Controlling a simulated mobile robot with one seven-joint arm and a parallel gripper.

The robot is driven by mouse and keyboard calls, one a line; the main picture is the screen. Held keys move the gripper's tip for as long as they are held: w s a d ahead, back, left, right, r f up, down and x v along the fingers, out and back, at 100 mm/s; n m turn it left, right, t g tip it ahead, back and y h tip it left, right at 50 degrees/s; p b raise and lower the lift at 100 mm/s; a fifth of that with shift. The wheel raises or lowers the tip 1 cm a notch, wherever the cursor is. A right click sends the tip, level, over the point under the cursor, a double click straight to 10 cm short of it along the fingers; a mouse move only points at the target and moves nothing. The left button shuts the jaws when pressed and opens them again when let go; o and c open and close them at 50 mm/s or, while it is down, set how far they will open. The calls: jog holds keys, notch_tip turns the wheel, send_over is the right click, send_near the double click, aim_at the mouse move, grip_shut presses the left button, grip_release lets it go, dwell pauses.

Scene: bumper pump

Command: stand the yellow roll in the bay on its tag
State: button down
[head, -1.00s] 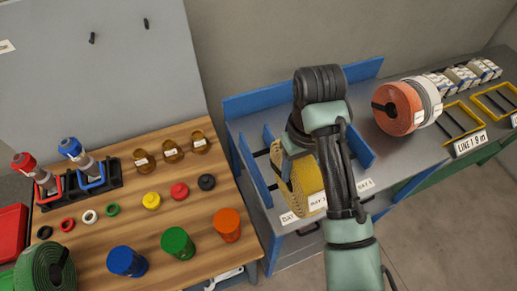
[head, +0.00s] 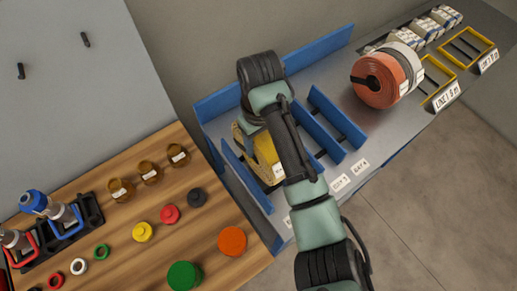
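The yellow roll (head: 262,155) is at the left part of the blue-walled bay rack (head: 206,112), with a white tag (head: 278,170) on its side facing me. It is right of a blue divider (head: 243,176), and my arm covers its right part. My gripper (head: 249,124) is at the roll's top and far side, mostly hidden by my own wrist. Its fingers do not show, so its grip is unclear. Whether the roll touches the rack floor is also unclear. White bay labels (head: 340,182) line the front edge; one is partly covered by my arm.
Two more blue dividers (head: 338,115) stand right of my arm. An orange roll (head: 378,82) against a white one is farther right, near yellow frames (head: 468,47) and boxes. A wooden table (head: 205,215) with jars, caps and bottles is at left.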

jog(key=shift+w+f+p, duration=0.15)
jog(key=shift+f+p, duration=0.3)
jog(key=shift+f, duration=1.8)
jog(key=shift+c, duration=1.2)
grip_release()
jog(key=shift+f, duration=0.1)
notch_tip(320, 180, up, 12)
jog(key=shift+r, duration=0.2)
